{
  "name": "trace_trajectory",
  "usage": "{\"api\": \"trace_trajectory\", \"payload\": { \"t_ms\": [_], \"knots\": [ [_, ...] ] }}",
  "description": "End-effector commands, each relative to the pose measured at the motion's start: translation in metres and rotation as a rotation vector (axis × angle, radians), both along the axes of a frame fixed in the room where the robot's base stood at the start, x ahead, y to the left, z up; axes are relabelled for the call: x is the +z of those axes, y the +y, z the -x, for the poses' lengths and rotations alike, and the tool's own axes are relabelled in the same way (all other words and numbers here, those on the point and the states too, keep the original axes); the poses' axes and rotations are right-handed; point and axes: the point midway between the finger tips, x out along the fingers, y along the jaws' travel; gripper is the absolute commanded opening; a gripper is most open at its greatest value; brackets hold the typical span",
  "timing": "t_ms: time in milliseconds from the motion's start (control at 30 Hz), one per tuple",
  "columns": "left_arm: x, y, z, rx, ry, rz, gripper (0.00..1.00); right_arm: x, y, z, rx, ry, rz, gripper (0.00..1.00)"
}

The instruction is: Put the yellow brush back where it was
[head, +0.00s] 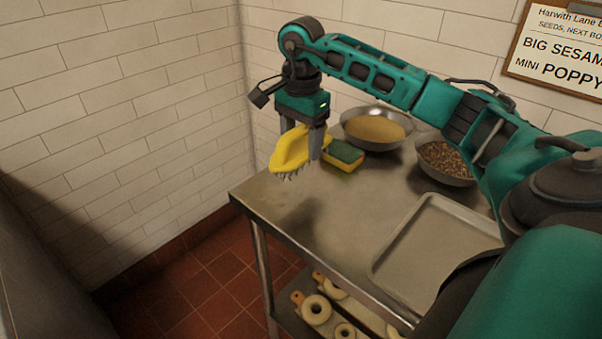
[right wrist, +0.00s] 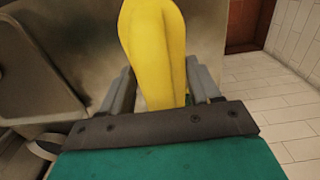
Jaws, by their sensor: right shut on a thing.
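The yellow brush (head: 289,150) has a yellow handle and dark bristles that face down. My right gripper (head: 302,145) is shut on it and holds it over the far left part of the steel table (head: 290,205). A shadow lies on the table below it, and the brush looks raised clear of the top. In the right wrist view the yellow handle (right wrist: 155,50) stands between the two fingers (right wrist: 162,88). The bristles are hidden there. My left gripper is in neither view.
A green and yellow sponge (head: 344,156) lies just right of the brush. Behind it stand a bowl of pale seeds (head: 374,128) and a bowl of brown seeds (head: 446,160). An empty metal tray (head: 430,250) lies at the front right.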

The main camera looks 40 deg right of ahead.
Motion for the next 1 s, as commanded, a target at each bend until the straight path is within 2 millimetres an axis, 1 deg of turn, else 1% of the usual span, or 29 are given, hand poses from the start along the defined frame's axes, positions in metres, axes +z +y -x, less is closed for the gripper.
{"api": "trace_trajectory", "payload": {
  "t_ms": [33, 100, 367, 500, 600, 867, 967, 1000],
  "knots": [
    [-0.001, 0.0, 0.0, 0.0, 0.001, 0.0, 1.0, -0.012, 0.0, 0.001, 0.0, 0.004, -0.001, 0.34],
    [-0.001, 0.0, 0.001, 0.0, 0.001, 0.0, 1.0, -0.022, 0.0, 0.001, -0.001, 0.002, 0.0, 0.34],
    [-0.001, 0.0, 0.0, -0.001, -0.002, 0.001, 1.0, -0.041, 0.0, 0.0, -0.002, 0.001, -0.001, 0.34],
    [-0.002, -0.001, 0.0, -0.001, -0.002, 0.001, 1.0, -0.063, 0.0, 0.0, -0.002, 0.002, -0.001, 0.34],
    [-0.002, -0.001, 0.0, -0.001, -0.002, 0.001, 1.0, -0.074, 0.0, 0.0, -0.002, 0.0, 0.0, 0.34],
    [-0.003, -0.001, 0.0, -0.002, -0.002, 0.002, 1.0, -0.076, 0.0, 0.0, -0.002, -0.002, 0.0, 0.34],
    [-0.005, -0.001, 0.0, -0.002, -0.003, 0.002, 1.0, -0.079, 0.0, 0.0, -0.002, -0.002, 0.0, 0.34],
    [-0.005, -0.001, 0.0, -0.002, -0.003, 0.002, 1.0, -0.079, 0.0, 0.0, -0.002, -0.001, 0.0, 0.64]
  ]
}}
